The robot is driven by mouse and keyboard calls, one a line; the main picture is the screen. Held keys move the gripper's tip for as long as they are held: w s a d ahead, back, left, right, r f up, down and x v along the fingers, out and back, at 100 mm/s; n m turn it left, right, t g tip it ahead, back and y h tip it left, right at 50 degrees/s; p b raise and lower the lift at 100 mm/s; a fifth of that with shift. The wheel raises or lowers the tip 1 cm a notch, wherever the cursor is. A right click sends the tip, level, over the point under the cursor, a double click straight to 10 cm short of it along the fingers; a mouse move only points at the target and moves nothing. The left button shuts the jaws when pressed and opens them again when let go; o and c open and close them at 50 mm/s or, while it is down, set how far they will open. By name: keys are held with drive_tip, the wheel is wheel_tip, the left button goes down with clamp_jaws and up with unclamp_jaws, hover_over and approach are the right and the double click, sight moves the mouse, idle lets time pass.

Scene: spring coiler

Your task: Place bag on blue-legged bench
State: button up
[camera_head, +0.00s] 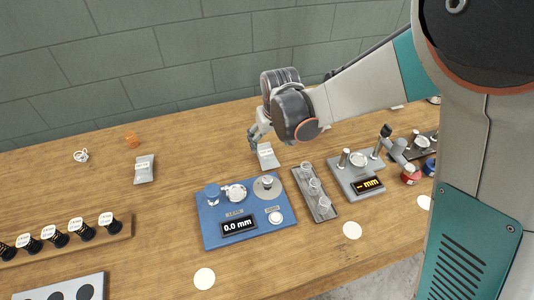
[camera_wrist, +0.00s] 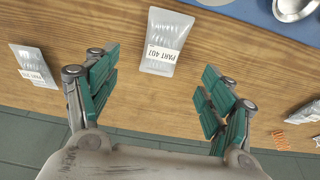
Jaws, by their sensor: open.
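A silver-grey bag (camera_wrist: 165,32) with a white label, which seems to read PART 407, lies on the wooden table. It lies just past the gap between my fingers in the wrist view and beside my gripper in the head view (camera_head: 268,159). My gripper (camera_wrist: 157,78) is open with nothing between its fingers; in the head view (camera_head: 253,138) it hangs low near that bag. A second labelled bag (camera_wrist: 34,66) lies at left in the wrist view. Another bag (camera_head: 144,169) lies farther left in the head view. No blue-legged bench shows in either view.
A blue device (camera_head: 245,211) reading 0.0 mm stands in front of the bag. A tray of small clear cups (camera_head: 315,188) and a grey device (camera_head: 357,176) stand to its right. An orange spring (camera_head: 132,141) and a dark-knobbed rack (camera_head: 62,240) are at left. A block wall is behind.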

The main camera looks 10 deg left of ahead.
sight(267, 153)
drive_tip(key=b+x, duration=0.1)
drive_tip(key=x, duration=0.3)
drive_tip(key=b+x, duration=0.2)
drive_tip(key=x, duration=0.2)
drive_tip(key=shift+s+a+f, duration=0.1)
drive_tip(key=shift+a+f, duration=0.15)
drive_tip(key=shift+f, duration=0.15)
drive_tip(key=shift+r, duration=0.1)
drive_tip(key=c, duration=1.4)
drive_tip(key=shift+o, duration=0.2)
